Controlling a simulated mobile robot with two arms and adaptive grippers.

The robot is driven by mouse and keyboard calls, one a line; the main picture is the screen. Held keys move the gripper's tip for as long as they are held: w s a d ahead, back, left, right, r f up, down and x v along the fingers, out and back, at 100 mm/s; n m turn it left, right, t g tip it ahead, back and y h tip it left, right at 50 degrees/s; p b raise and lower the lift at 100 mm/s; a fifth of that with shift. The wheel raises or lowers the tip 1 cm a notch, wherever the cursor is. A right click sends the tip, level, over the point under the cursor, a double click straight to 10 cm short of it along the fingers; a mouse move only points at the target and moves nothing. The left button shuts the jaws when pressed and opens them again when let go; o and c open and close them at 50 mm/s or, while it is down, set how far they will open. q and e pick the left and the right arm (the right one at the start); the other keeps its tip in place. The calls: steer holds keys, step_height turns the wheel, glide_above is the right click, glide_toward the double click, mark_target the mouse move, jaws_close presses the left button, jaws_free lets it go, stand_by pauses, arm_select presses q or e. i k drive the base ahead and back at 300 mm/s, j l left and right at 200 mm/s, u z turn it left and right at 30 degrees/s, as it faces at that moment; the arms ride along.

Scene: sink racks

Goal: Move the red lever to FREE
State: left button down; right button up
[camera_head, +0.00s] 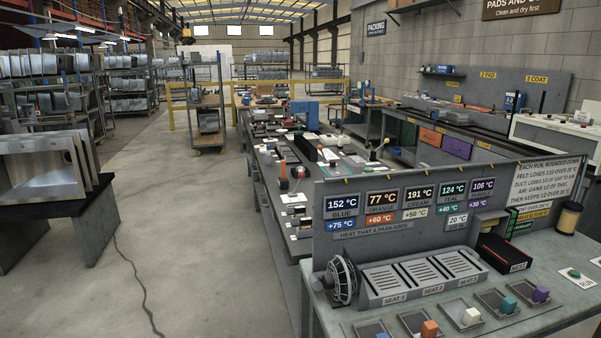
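I cannot pick out a red lever for certain, and no FREE label is readable from here. A small upright orange-red piece (283,169) stands on the long bench in the middle. It is too small to tell whether it is a lever. A yellow-knobbed stick (386,141) rises farther right behind the grey panel. Neither of my grippers is in view.
A near bench (560,262) at the right holds a grey panel (330,215) with temperature displays, a slotted seat block, a fan and several coloured blocks in trays. A dark table (45,208) with metal sinks stands left. The floor (205,255) between is clear except for a cable.

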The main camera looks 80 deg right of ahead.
mark_target(302, 175)
steer(key=i+l+z, duration=0.15)
steer(key=i+z, duration=0.45)
steer(key=z, duration=0.2)
steer(key=i+z, duration=0.4)
steer(key=i+j+z, duration=0.2)
steer(key=z, duration=0.15)
